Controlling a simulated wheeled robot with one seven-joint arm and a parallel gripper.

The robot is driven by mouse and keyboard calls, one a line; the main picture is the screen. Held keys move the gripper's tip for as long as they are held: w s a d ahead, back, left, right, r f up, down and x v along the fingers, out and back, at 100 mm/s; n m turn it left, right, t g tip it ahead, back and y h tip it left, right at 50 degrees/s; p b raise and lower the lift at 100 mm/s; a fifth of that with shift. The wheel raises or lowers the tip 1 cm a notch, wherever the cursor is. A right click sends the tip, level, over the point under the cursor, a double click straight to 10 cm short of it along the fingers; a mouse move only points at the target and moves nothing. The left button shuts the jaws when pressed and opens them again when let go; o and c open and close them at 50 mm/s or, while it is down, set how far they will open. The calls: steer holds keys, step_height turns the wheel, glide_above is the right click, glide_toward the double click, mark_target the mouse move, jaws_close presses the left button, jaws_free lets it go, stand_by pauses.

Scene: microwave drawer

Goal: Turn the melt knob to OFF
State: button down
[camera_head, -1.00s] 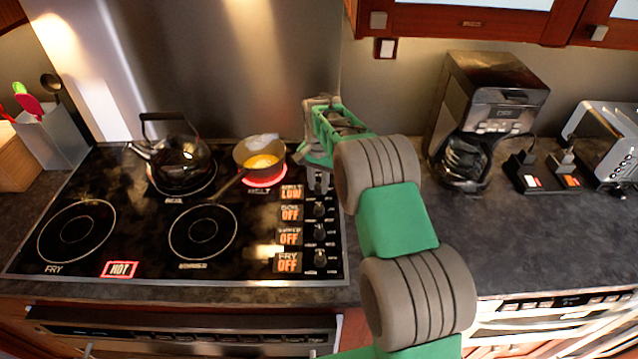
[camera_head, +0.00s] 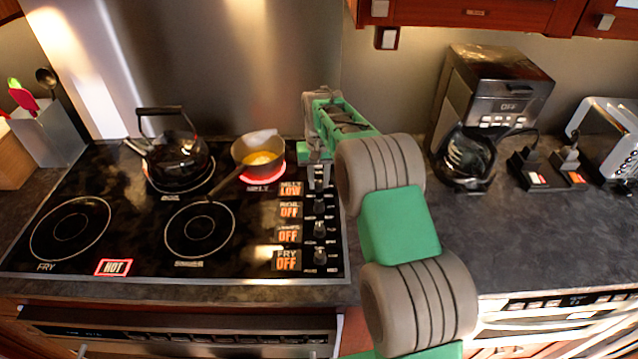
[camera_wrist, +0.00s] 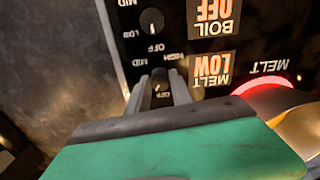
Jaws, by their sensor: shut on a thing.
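The melt knob (camera_wrist: 160,76) is the top one of the knob column, mostly covered by my fingers. Its display reads MELT LOW in the head view (camera_head: 290,189) and, upside down, in the wrist view (camera_wrist: 212,70). My gripper (camera_head: 319,180) points down at the knob; in the wrist view my gripper (camera_wrist: 161,92) has a finger on each side of it, shut on it. The melt burner (camera_head: 264,178) glows red under a saucepan (camera_head: 240,153) with yellow contents.
The other knobs (camera_head: 319,230) sit in a column in front, with displays reading OFF. A kettle (camera_head: 180,160) stands on the back left burner. A HOT light (camera_head: 113,267) glows front left. A coffee maker (camera_head: 490,110) stands right; the counter (camera_head: 520,240) in front is clear.

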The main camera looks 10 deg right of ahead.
mark_target(319, 183)
steer(key=n+b, duration=0.1)
steer(key=n, duration=0.2)
steer(key=shift+f+n, duration=0.1)
steer(key=shift+n, duration=0.3)
steer(key=shift+n+b, duration=0.3)
steer(key=shift+n, duration=1.7)
steer(key=c, duration=1.1)
jaws_free()
steer(key=shift+c, duration=0.2)
step_height(319, 183, up, 8)
steer(key=shift+b, duration=0.7)
